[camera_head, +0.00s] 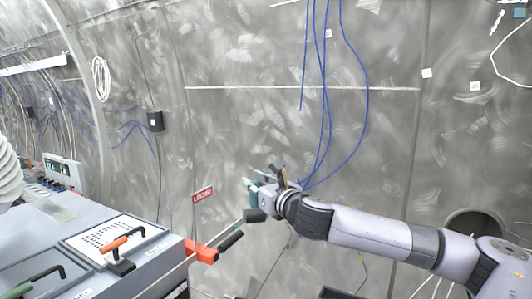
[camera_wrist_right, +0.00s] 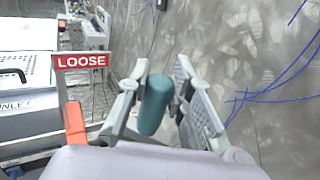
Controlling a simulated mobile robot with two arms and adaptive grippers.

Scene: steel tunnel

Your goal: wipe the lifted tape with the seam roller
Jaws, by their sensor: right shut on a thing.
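My right gripper (camera_head: 254,197) reaches in from the right and is held out in front of the grey wall. It is shut on a teal cylinder, which I take to be the seam roller (camera_wrist_right: 155,104); in the right wrist view it stands tilted between the two grey fingers. A red sign reading LOOSE (camera_wrist_right: 82,61) stands left of the gripper. My left gripper is not in view.
Grey cases (camera_head: 130,240) with black and orange handles fill the lower left. Blue cables (camera_head: 325,100) hang down the wall behind my right wrist. A round opening (camera_head: 475,225) is at the lower right. The wall in the middle is mostly bare.

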